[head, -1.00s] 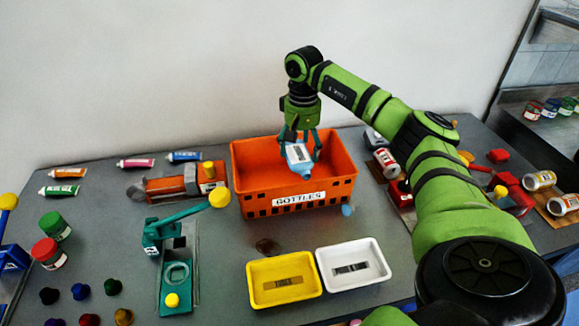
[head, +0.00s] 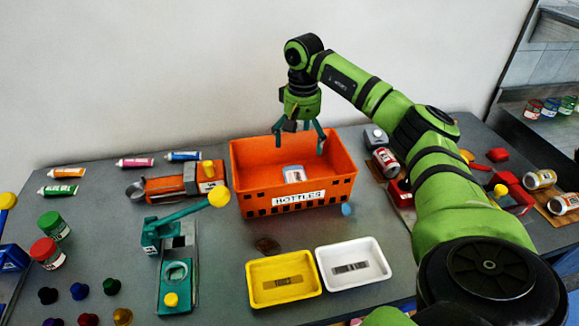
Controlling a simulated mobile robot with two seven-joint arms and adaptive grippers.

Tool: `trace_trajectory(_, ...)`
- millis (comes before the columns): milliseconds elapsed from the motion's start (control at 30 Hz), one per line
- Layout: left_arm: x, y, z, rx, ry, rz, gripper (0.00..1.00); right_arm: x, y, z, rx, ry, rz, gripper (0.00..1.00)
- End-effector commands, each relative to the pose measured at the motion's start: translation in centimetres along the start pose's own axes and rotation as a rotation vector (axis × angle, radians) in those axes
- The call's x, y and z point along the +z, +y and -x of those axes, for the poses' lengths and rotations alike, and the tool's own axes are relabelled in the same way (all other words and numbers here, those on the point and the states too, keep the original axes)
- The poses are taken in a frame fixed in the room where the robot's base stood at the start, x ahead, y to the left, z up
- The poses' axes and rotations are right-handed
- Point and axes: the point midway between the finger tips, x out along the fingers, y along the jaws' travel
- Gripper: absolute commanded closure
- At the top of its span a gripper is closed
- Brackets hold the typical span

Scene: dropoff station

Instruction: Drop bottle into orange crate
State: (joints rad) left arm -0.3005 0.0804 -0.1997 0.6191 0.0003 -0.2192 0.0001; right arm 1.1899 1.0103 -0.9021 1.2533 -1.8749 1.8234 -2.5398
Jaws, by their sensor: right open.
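The orange crate (head: 250,198) stands in the middle of the table with a label reading BOTTLES on its front. The bottle (head: 293,174) lies inside the crate, white and light blue; its lower part is hidden by the front wall. My right gripper (head: 301,145) is above the crate with its teal fingers spread apart and empty. It is clear of the bottle. My left gripper is not in view.
A yellow tray (head: 256,295) and a white tray (head: 378,279) stand in front of the crate. A teal press-like device (head: 172,268) and an orange tool (head: 165,186) are at left. Cans (head: 540,180) and red parts lie at right.

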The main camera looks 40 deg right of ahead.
Motion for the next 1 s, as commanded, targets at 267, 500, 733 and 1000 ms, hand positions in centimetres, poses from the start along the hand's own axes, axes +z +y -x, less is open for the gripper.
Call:
trace_trajectory(267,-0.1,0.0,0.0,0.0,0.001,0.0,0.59,-0.1,-0.1,6.3,-0.003,0.005,0.0,0.0)
trace_trajectory(500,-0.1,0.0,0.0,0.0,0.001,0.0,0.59,0.0,0.0,9.1,0.0,0.001,0.0,0.0)
trace_trajectory(733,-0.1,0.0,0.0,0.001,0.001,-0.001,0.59,0.0,0.0,9.5,0.001,-0.001,0.0,0.0)
trace_trajectory(1000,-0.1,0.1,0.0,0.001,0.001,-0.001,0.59,0.0,0.0,9.4,0.001,0.0,0.0,0.0)
